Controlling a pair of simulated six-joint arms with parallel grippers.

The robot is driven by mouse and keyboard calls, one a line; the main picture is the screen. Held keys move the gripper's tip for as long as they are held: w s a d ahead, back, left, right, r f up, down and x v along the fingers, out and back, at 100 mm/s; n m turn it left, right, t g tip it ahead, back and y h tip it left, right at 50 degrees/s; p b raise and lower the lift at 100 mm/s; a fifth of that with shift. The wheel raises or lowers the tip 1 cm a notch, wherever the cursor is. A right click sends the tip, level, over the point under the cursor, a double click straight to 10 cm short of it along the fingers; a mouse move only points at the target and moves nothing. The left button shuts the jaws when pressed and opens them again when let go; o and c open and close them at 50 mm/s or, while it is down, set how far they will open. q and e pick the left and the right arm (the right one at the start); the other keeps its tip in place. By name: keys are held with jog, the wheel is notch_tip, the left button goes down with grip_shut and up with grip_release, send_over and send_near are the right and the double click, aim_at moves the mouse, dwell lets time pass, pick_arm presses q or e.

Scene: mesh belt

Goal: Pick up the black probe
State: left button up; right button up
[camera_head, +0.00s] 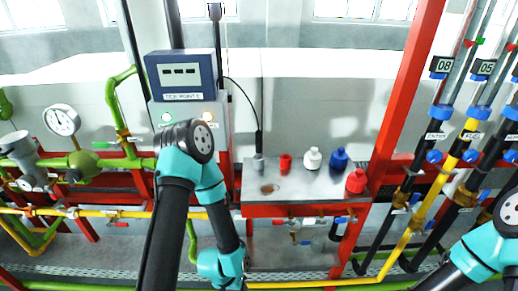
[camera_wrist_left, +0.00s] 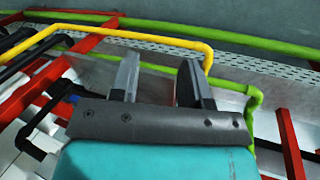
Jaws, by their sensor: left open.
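The black probe (camera_head: 258,140) stands upright at the left end of the grey shelf (camera_head: 312,192), its lower end in a small grey holder (camera_head: 259,163). A thin black cable runs from it to the instrument box. My left gripper (camera_wrist_left: 159,64) is open, with nothing between its two fingers in the left wrist view. In the head view my left arm bends down, and its wrist is low in front of the shelf, below and apart from the probe. The fingers are hidden there. The probe is not in the left wrist view. My right gripper is out of view.
A blue-topped instrument box (camera_head: 182,82) stands left of the probe. A red cup (camera_head: 285,163), white bottle (camera_head: 312,158), blue bottle (camera_head: 339,158) and red bottle (camera_head: 356,181) stand right of it. A yellow pipe (camera_wrist_left: 110,34) and red beams surround the left gripper.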

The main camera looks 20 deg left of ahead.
pick_arm(q)
jog(key=shift+o, duration=0.4)
jog(key=shift+o, duration=0.5)
jog(key=shift+w, duration=0.1)
